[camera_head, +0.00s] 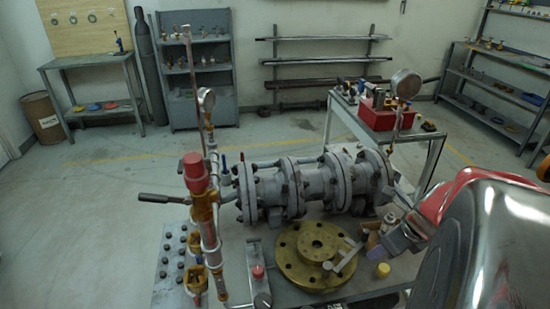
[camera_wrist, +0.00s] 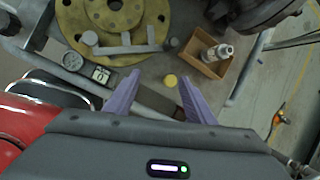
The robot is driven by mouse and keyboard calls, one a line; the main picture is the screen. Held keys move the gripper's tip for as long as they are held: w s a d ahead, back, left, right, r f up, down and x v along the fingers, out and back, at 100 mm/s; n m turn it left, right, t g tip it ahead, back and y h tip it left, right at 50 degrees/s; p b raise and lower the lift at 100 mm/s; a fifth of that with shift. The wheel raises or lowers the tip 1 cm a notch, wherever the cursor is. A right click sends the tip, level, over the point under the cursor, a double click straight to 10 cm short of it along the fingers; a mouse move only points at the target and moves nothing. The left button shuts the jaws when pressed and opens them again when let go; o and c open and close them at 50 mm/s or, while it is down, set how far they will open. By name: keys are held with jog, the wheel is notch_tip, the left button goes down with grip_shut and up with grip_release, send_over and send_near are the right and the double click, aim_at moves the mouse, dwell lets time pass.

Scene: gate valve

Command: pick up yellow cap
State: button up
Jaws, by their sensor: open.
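The yellow cap (camera_wrist: 170,80) is a small round disc on the grey bench, just beyond my fingertips in the wrist view. In the head view the yellow cap (camera_head: 383,269) stands near the right front of the bench, right of the brass flange. The gripper shows only partly in the head view, above and right of the cap. The height between fingers and cap cannot be told.
A large brass flange (camera_head: 290,268) lies left of the cap, with a grey T-shaped tool (camera_wrist: 130,46) on it. The grey valve assembly (camera_head: 320,185) rises behind.

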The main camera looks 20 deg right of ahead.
jog(key=s+d+f+m, duration=0.3)
jog(key=s+d+m, duration=0.1)
jog(key=m, duration=0.1)
jog(key=shift+d+m, duration=0.2)
jog(key=shift+m, duration=0.1)
send_over(386, 270)
jog(key=s+a, duration=0.1)
jog(key=s, duration=0.1)
notch_tip(386, 270, down, 7)
jog(key=shift+s+a+f, duration=0.1)
jog(key=shift+s+a, duration=0.05)
jog(key=shift+f, duration=0.3)
jog(key=shift+f, duration=0.15)
jog(key=shift+d+x, duration=0.15)
jog(key=shift+x, duration=1.1)
jog(key=shift+d+x, duration=0.15)
jog(key=shift+x, duration=1.1)
